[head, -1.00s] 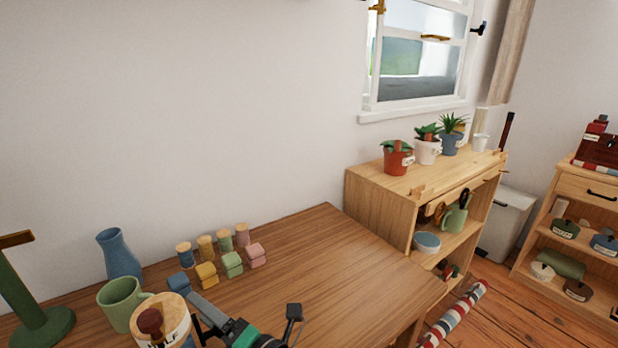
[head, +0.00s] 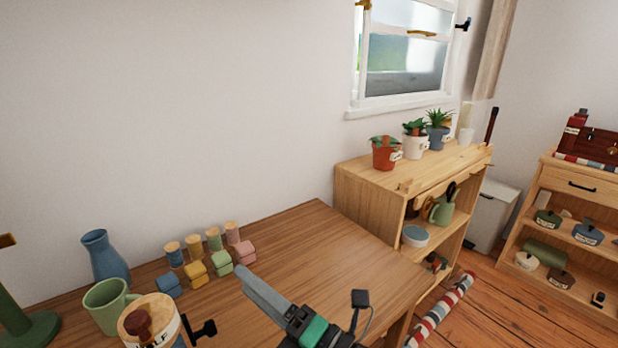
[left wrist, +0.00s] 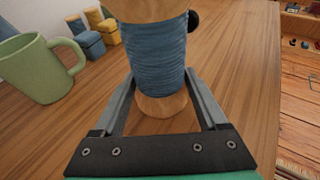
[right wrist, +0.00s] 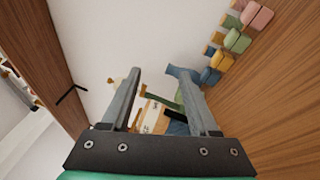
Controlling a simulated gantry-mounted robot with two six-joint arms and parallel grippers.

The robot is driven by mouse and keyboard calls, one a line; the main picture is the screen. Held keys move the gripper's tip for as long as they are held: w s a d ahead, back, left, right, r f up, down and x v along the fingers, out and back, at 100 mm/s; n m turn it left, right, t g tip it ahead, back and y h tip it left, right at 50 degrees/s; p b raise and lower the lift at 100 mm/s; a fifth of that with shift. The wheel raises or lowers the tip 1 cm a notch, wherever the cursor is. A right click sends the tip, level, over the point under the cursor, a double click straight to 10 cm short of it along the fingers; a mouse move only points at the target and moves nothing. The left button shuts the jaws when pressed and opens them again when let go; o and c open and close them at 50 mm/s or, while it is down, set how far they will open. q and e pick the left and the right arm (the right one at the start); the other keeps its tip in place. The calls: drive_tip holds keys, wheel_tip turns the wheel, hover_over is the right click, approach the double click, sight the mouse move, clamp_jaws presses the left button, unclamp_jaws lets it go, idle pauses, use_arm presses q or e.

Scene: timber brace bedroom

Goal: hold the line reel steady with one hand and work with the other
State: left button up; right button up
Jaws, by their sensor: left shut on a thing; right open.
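The line reel (head: 146,318) stands at the table's near left, with a pale wooden top, a brown knob and a partly cut-off label. In the left wrist view its blue line winding (left wrist: 157,55) sits between wooden flanges. My left gripper (left wrist: 158,78) is shut on the reel, one finger on each side; the head view does not clearly show it. My right gripper (head: 243,274) is open and empty, to the right of the reel above the table. In the right wrist view its fingers (right wrist: 162,75) stand apart, with the reel seen beyond them.
A green mug (head: 106,304) and blue vase (head: 104,258) stand close behind the reel. Several coloured spools and blocks (head: 195,270) line the table's back. A green stand (head: 30,330) is at far left. The table (head: 340,262) is clear to the right.

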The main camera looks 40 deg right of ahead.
use_arm(q)
drive_tip(key=shift+f, duration=0.25)
use_arm(e)
drive_tip(key=w+d+r+m+t+h, duration=0.1)
drive_tip(key=w+d+r+t+h, duration=0.1)
drive_tip(key=d+r+h, duration=0.3)
drive_tip(key=w+d+r+m+t+h, duration=0.1)
drive_tip(key=w+d+r+t+h, duration=0.2)
drive_tip(key=d+r+h, duration=0.3)
drive_tip(key=w+d+r, duration=0.1)
drive_tip(key=d+r, duration=0.3)
drive_tip(key=r, duration=0.3)
drive_tip(key=shift+w+r+m, duration=0.15)
drive_tip(key=shift+r+m, duration=0.05)
drive_tip(key=shift+m, duration=0.2)
use_arm(q)
drive_tip(key=o, duration=0.9)
drive_tip(key=shift+r, duration=0.1)
drive_tip(key=shift+a+r, duration=0.1)
drive_tip(key=shift+a, duration=0.05)
